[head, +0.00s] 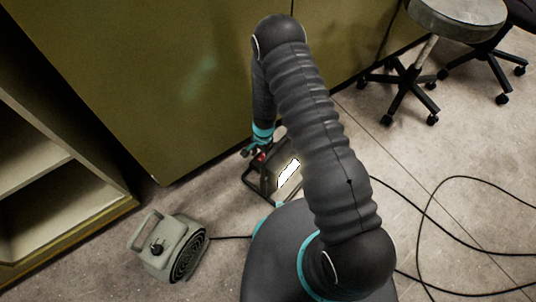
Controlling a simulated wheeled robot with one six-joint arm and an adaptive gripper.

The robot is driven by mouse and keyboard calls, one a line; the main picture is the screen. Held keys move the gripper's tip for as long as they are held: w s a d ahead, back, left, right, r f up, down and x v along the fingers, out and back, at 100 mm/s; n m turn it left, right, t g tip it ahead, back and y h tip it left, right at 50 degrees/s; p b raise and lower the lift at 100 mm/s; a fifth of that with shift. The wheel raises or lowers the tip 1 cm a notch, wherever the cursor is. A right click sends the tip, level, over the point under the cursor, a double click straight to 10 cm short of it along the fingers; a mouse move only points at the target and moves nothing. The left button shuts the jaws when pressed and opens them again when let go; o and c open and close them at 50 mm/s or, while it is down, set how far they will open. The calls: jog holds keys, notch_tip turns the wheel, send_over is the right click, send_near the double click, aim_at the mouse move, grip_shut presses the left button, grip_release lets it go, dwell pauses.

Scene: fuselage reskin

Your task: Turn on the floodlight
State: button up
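The floodlight (289,174) stands on the floor near the middle of the head view, in a dark frame. Its panel shows bright white, and a small red part shows at its top left. My arm hides its right side. My gripper (252,148) is at the top left of the floodlight's frame, close to the red part. I cannot tell whether it touches it. The fingers are small and partly hidden, so their opening does not show clearly.
A grey-green blower (172,247) stands on the floor at lower left. Olive cabinets (150,80) stand behind, with open shelves (50,180) at left. A stool (430,60) with a wheeled base is at upper right. Black cables (425,215) lie across the right floor.

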notch_tip(320, 180, up, 12)
jog(key=w+d, duration=0.1)
dwell(0.6)
jog(key=shift+w, duration=0.1)
dwell(0.3)
notch_tip(320, 180, up, 17)
jog(key=n+t, duration=0.1)
jog(key=n, duration=0.1)
send_over(263, 154)
jog(key=w+d, duration=0.1)
jog(key=d, duration=0.2)
jog(key=s+d+r+n+t+p, duration=0.1)
jog(key=s+d+r, duration=0.1)
jog(key=r, duration=0.5)
jog(key=s+d+r+n+t+p, duration=0.1)
jog(key=s+d+r, duration=0.15)
jog(key=r, duration=0.55)
jog(key=s+d+r+n+t, duration=0.1)
jog(key=s+d+r, duration=0.2)
jog(key=s+r, duration=0.2)
jog(key=s+d+r+n+t, duration=0.1)
jog(key=s+d+r, duration=0.2)
jog(key=s+r, duration=0.3)
jog(key=s+d+r+n+t+h+p, duration=0.1)
jog(key=s+d+r+n, duration=0.1)
jog(key=s+r, duration=0.3)
jog(key=s, duration=0.3)
jog(key=shift+s+d+r+t, duration=0.2)
jog(key=shift+d+t, duration=0.1)
jog(key=shift+d, duration=0.1)
